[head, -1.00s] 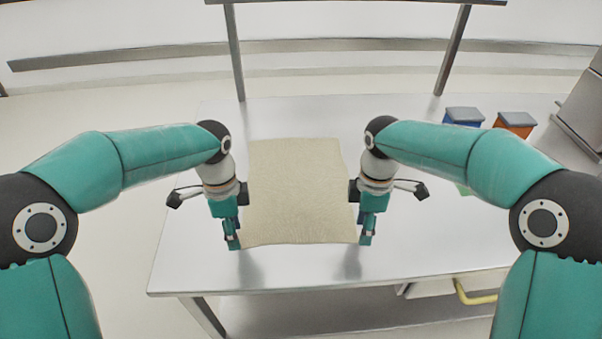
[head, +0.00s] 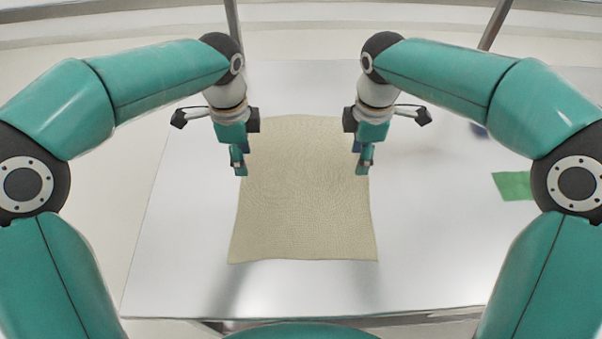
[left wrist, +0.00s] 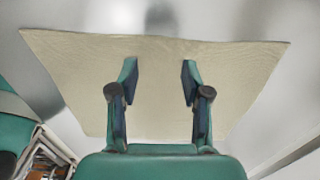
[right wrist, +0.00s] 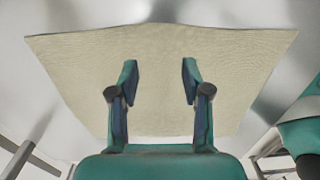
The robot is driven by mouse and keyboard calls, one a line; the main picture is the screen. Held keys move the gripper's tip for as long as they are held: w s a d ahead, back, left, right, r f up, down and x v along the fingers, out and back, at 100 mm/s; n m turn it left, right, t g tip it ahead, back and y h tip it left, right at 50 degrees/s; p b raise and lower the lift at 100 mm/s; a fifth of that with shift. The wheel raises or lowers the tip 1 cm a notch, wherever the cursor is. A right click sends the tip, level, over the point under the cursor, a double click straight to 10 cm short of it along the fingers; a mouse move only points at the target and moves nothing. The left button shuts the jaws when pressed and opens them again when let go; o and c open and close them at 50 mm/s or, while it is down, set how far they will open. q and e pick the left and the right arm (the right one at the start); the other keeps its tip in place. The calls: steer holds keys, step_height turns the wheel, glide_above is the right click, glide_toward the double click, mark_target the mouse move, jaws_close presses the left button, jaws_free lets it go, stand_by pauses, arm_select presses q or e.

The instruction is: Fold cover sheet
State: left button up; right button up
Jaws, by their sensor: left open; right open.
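The beige cover sheet (head: 305,205) lies flat and unfolded on the metal table (head: 430,235). My left gripper (head: 239,170) is over its left edge in the head view, around mid-length, and my right gripper (head: 365,168) is over its right edge. In the left wrist view, the open, empty fingers of the left gripper (left wrist: 160,80) have the sheet (left wrist: 160,110) behind them. The right wrist view shows the right gripper (right wrist: 160,80) likewise open and empty, with the sheet (right wrist: 160,110) behind it. Both grippers appear above the sheet, apart from it.
A green flat item (head: 513,185) lies on the table at the right, partly hidden by my right arm. Metal posts (head: 494,25) stand at the back of the table.

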mark_target(249, 178)
arm_select(q)
step_height(249, 178, down, 4)
steer(key=shift+w+d, duration=0.1)
steer(key=shift+w, duration=0.05)
arm_select(e)
steer(key=f, duration=0.4)
steer(key=shift+d, duration=0.2)
arm_select(q)
steer(key=shift+f, duration=0.55)
arm_select(e)
steer(key=shift+f, duration=0.55)
arm_select(q)
steer(key=shift+d, duration=0.1)
steer(key=shift+f, duration=0.2)
arm_select(e)
steer(key=shift+f, duration=0.2)
arm_select(q)
steer(key=c, duration=0.7)
arm_select(e)
steer(key=shift+s, duration=0.1)
steer(key=c, duration=0.7)
arm_select(q)
jaws_close()
arm_select(e)
jaws_close()
arm_select(q)
steer(key=shift+s+f, duration=0.1)
steer(key=shift+s, duration=0.1)
